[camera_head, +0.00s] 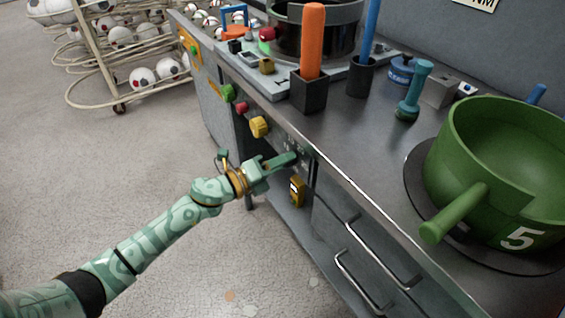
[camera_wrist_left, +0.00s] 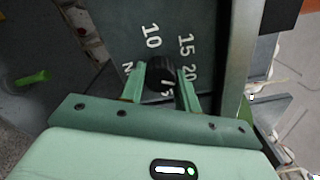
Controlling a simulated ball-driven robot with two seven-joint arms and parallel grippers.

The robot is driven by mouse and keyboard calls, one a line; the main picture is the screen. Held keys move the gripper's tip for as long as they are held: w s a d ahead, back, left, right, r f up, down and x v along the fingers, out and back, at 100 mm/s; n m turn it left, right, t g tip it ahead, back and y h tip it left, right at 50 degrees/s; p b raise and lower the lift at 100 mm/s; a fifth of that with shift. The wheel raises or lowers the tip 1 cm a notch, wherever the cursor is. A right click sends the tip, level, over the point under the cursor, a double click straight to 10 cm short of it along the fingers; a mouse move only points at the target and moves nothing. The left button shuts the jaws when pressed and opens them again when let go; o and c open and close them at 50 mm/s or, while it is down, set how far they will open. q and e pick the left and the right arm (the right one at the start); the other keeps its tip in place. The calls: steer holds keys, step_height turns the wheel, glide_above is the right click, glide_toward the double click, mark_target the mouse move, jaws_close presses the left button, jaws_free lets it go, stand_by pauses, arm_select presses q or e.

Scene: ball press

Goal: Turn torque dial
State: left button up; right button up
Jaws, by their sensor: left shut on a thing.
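The torque dial is a black round knob (camera_wrist_left: 160,70) on a dark panel (camera_wrist_left: 125,45) with white numbers, among them 10, 15 and 20, in the left wrist view. My left gripper (camera_wrist_left: 161,84) is shut on the dial, one green finger on each side of it. In the head view my left arm comes in from the lower left and the left gripper (camera_head: 286,161) reaches the bench front, below and right of the yellow knob. The gripper hides the dial there. My right gripper is not in view.
A yellow knob (camera_head: 259,127), a red button (camera_head: 242,108) and a green knob (camera_head: 228,92) are on the bench front. A yellow device (camera_head: 297,191) and drawer handles (camera_head: 382,256) are lower. A green pot (camera_head: 505,165) and an orange handle (camera_head: 312,42) stand above.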

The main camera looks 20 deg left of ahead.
arm_select(q)
steer(key=shift+f+m, duration=0.15)
steer(key=shift+m, duration=0.25)
steer(key=o, duration=1)
steer(key=p+v, duration=0.2)
steer(key=v, duration=1.4)
steer(key=shift+s+a, duration=0.15)
